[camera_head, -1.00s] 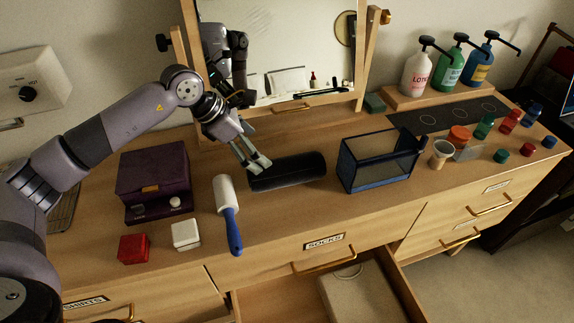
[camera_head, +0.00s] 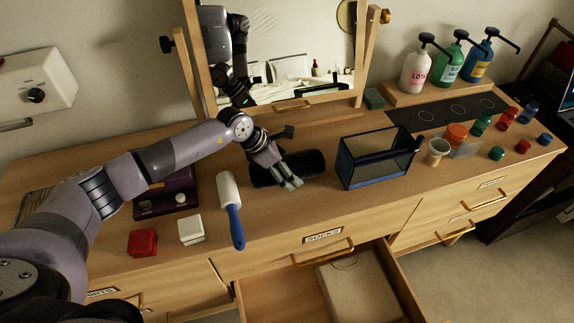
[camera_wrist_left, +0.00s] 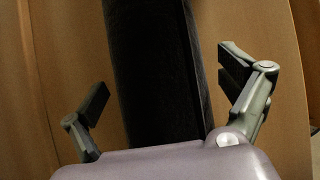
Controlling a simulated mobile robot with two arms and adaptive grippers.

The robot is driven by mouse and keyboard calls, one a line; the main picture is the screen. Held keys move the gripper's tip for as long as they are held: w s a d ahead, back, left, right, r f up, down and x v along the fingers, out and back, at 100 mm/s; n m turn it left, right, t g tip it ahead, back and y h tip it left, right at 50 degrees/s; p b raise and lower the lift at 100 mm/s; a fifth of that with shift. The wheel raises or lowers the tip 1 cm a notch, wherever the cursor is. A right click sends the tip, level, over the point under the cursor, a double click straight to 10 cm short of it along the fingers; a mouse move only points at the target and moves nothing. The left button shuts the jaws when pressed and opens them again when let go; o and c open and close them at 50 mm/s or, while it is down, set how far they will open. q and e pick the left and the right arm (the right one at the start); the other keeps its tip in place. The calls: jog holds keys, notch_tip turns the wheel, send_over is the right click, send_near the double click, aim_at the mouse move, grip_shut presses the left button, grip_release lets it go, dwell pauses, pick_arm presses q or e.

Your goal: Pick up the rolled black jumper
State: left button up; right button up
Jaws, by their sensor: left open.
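The rolled black jumper (camera_head: 310,163) lies on the dresser top in front of the mirror, left of the blue-framed clear box. My left gripper (camera_head: 291,184) is over it, hiding its middle. In the left wrist view the black roll (camera_wrist_left: 155,70) runs between the two fingers of my left gripper (camera_wrist_left: 165,95). The fingers are spread wide, one on each side of the roll, with a gap on both sides. I cannot tell how far the fingertips reach down beside it. My right gripper is not in view.
A lint roller with a blue handle (camera_head: 234,225) lies just left of the jumper. The clear box (camera_head: 376,172) stands close to its right. An open drawer (camera_head: 285,295) sticks out below.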

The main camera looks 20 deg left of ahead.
pick_arm(q)
jog(key=c, duration=1.6)
jog(key=shift+r, duration=0.1)
